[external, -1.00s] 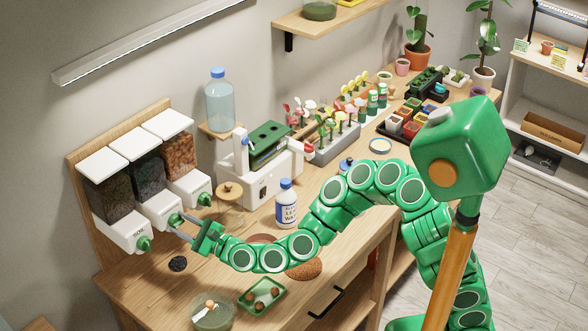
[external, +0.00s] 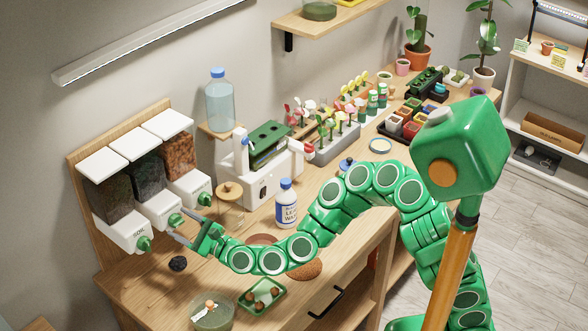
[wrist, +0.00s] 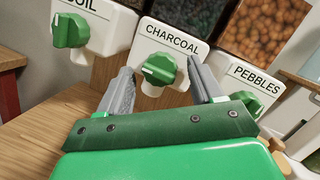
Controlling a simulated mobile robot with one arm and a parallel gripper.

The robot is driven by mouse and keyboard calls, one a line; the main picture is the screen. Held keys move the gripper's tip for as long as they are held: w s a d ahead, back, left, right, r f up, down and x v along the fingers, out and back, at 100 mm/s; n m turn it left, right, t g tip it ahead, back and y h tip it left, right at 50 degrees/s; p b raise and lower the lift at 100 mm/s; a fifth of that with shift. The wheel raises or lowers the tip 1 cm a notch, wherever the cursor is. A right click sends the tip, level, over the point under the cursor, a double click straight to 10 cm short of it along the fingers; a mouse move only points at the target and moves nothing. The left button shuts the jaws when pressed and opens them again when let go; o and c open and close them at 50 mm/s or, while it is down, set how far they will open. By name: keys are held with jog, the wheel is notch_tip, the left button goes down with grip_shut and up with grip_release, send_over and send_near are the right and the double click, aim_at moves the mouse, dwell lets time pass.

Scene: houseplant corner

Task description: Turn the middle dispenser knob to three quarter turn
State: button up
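The middle dispenser (external: 158,208) is labelled CHARCOAL in the wrist view. Its green knob (wrist: 159,70) has a small pale mark towards its left side; its exact turn is hard to tell. My gripper (wrist: 160,84) is open, one grey finger on the left and one on the right of this knob. A gap shows between the knob and each finger. In the external view my gripper (external: 181,226) reaches the front of the middle dispenser. The soil knob (wrist: 70,30) is to the left and the pebbles knob (wrist: 239,102), partly hidden by my gripper, to the right.
A small dark heap (external: 178,263) lies on the bench below the dispensers. A round wooden lid-like object (external: 230,190), a white bottle (external: 286,205), a green tray (external: 262,294) and a bowl (external: 212,312) stand near my arm. Bare bench lies left of the bowl.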

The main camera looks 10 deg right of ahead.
jog(key=v, duration=0.7)
jog(key=shift+s+d, duration=0.2)
jog(key=shift+d, duration=0.15)
dwell(0.4)
dwell(0.5)
